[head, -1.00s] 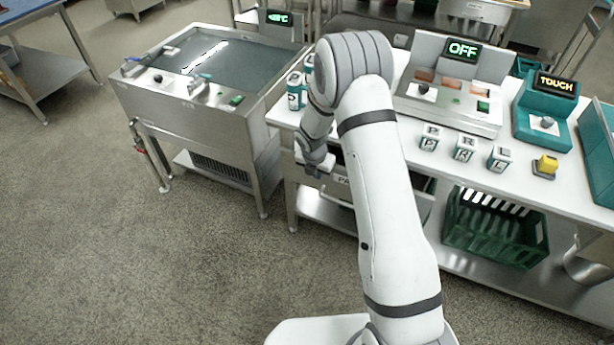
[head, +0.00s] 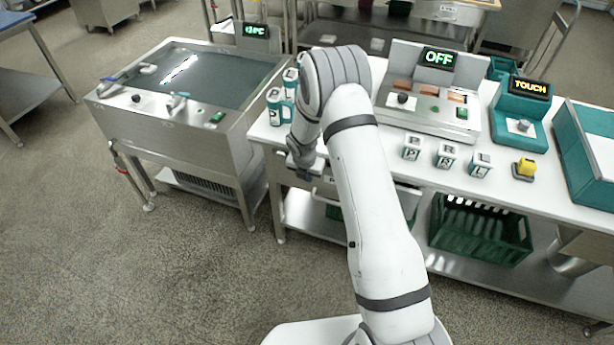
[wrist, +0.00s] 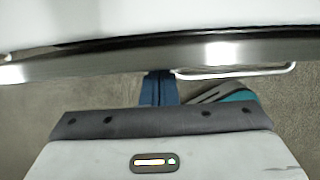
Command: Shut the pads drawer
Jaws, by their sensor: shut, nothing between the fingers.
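The pads drawer (head: 333,183) is under the left part of the white-topped bench, and its labelled front is largely hidden behind my arm. A pale bar handle shows on it, and also in the wrist view (wrist: 240,72). How far the drawer stands out cannot be told. My gripper (head: 303,172) is in front of the bench edge at the drawer's left end, pointing down. In the wrist view its blue fingers (wrist: 160,88) are together with nothing between them, just left of the handle. Whether they touch the drawer front is unclear.
On the bench (head: 545,190) stand teal-and-white canisters (head: 280,105), lettered blocks (head: 446,155), a yellow button (head: 525,168) and a machine reading OFF (head: 430,105). A green crate (head: 480,232) is on the shelf below. A metal tank (head: 190,100) stands left. The floor in front is clear.

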